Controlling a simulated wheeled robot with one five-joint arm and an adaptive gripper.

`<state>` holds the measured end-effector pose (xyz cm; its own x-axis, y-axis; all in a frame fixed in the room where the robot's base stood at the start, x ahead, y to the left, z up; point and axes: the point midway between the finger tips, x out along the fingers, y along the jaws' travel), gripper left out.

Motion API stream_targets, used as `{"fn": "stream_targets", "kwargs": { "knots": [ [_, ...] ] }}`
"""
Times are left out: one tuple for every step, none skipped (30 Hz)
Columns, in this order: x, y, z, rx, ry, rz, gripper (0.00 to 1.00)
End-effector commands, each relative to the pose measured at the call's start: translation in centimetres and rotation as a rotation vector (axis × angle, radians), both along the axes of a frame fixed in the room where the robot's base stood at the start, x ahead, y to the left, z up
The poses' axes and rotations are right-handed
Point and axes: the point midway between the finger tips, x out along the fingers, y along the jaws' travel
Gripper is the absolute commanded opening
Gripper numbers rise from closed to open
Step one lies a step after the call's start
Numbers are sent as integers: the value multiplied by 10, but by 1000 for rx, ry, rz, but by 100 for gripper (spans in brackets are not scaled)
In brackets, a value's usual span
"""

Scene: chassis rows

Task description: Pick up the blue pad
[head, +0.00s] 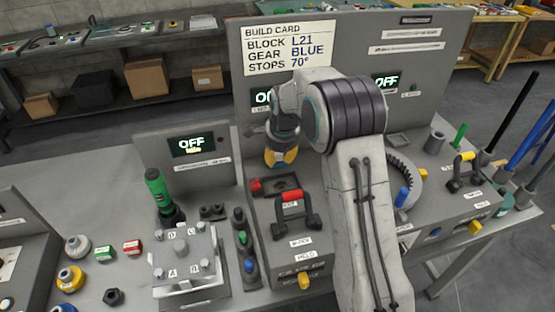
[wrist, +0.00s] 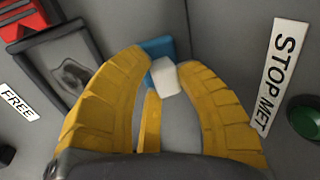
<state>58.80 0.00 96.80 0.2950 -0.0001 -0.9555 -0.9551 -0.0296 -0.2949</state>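A small blue piece (wrist: 157,46), which looks like the blue pad, shows just past my fingertips in the wrist view. A white block (wrist: 165,76) sits in front of it and hides part of it. I cannot tell whether the two are joined. My gripper (wrist: 164,66) has yellow fingers on either side of the white block, with their tips very close to it. Whether they press on it is unclear.
A dark framed recess (wrist: 68,68) and a red part lie to the left in the wrist view. A STOP MET label (wrist: 277,70) and a green button (wrist: 305,117) are on the right. In the head view, a red-handled piece (head: 292,208) stands close below my gripper.

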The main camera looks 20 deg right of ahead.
Motion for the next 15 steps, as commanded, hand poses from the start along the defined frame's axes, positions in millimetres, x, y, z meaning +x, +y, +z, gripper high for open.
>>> {"fn": "stream_targets", "kwargs": {
  "knots": [
    [-1, 0, -1, 0, 3, 0, 18],
    [-1, 0, -1, 0, 3, 0, 15],
    [-1, 0, -1, 0, 3, 0, 12],
    [-1, 0, -1, 0, 4, 0, 9],
    [-1, 0, -1, 0, 4, 0, 6],
    [-1, 0, -1, 0, 4, 0, 3],
    [-1, 0, -1, 0, 4, 0, 0],
    [-1, 0, -1, 0, 4, 0, 0],
    [-1, 0, -1, 0, 4, 0, 0],
    [-1, 0, -1, 0, 4, 0, 0],
    [-1, 0, -1, 0, 5, 0, 0],
    [-1, 0, -2, 0, 5, 0, 0],
    [-1, 0, -2, 0, 5, 0, 0],
    [-1, 0, -2, 0, 5, 0, 0],
    [-1, 0, -2, 0, 5, 0, 0]
  ]
}}
